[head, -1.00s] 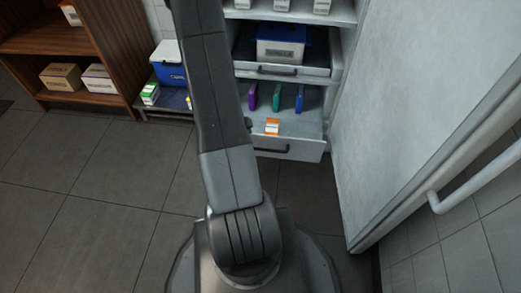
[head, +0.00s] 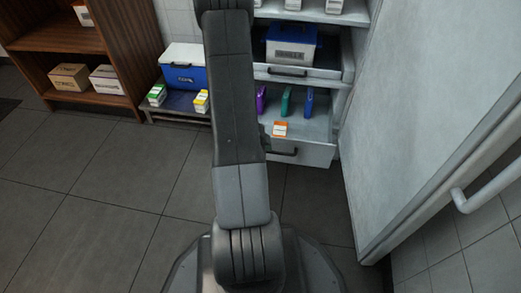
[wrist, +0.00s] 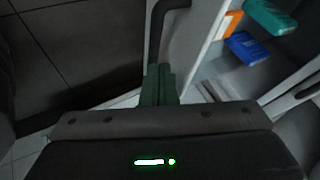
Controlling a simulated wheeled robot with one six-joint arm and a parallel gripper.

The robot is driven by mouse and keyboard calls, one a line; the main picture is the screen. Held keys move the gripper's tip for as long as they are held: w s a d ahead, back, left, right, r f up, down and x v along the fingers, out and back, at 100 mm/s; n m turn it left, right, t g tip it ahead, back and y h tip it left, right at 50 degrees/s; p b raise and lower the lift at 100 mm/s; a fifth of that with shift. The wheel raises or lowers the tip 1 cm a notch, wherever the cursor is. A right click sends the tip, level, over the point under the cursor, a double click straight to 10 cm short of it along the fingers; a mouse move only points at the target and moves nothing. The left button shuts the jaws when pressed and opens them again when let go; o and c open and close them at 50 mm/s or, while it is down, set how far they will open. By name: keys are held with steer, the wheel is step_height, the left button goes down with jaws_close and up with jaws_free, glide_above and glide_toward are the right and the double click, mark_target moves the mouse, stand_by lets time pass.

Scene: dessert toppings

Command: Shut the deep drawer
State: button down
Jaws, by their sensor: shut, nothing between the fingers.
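The deep drawer (head: 318,153) is the lower grey drawer of the cabinet in the head view. It stands pulled out, with purple, teal and blue packets and an orange-and-white box inside. Its dark handle (head: 284,151) is partly hidden by my arm. My gripper is hidden behind the arm in the head view. In the wrist view my gripper (wrist: 159,84) is shut and empty, its fingertips near the dark handle (wrist: 158,35) on the drawer front. I cannot tell whether they touch.
An upper drawer (head: 330,72) holding a blue-and-white box (head: 291,44) is also out. The open cabinet door (head: 435,100) stands on the right. A cooler (head: 184,74) and small boxes sit on a low stand to the left. A wooden shelf (head: 40,60) stands farther left. Floor in front is clear.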

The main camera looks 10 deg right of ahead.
mark_target(273, 141)
steer(key=shift+w+d+r, duration=0.1)
steer(key=shift+w+d, duration=0.1)
steer(key=shift+w, duration=0.55)
steer(key=shift+w+d+r, duration=0.1)
steer(key=shift+w+d, duration=0.1)
steer(key=shift+w, duration=0.55)
steer(key=shift+w, duration=0.15)
